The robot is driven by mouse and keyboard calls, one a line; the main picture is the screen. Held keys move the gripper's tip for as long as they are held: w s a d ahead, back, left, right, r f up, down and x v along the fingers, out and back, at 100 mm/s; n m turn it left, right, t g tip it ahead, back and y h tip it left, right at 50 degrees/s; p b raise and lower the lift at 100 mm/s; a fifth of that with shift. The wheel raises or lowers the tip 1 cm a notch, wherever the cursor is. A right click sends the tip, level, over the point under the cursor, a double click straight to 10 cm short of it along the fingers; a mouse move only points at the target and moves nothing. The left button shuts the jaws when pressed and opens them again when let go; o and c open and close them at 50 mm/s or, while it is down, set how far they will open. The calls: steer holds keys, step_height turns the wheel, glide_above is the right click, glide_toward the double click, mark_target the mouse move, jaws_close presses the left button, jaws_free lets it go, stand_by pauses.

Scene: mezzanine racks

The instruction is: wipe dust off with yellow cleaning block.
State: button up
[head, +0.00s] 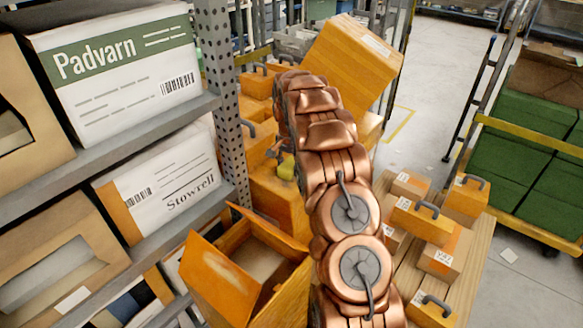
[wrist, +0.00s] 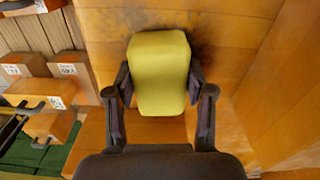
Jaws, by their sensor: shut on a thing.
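The yellow cleaning block (wrist: 160,72) is held between the two dark fingers of my gripper (wrist: 158,88), in the middle of the wrist view. In the head view a small part of the yellow block (head: 287,168) shows just left of my copper arm, and the arm hides most of the gripper. Dark smudged dust (wrist: 207,40) lies on an orange-brown panel (wrist: 258,25) behind the block's far end and right side. I cannot tell whether the block touches the panel.
A grey shelf (head: 120,135) with white boxes stands at left. An open orange box (head: 250,255) is below. A wooden platform (head: 470,265) with several small boxes (head: 440,255) is right of my arm. A tilted large box (head: 350,62) is behind. Clear floor (head: 430,90) lies beyond.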

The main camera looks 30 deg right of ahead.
mark_target(275, 167)
steer(key=shift+w+a, duration=0.3)
steer(key=shift+w, duration=0.55)
steer(key=shift+w+a, duration=0.3)
steer(key=shift+w, duration=0.55)
steer(key=shift+w+a+f, duration=0.1)
steer(key=shift+w+a, duration=0.2)
steer(key=shift+w, duration=0.4)
steer(key=shift+w+a, duration=0.25)
steer(key=shift+w, duration=0.45)
steer(key=shift+s, duration=0.1)
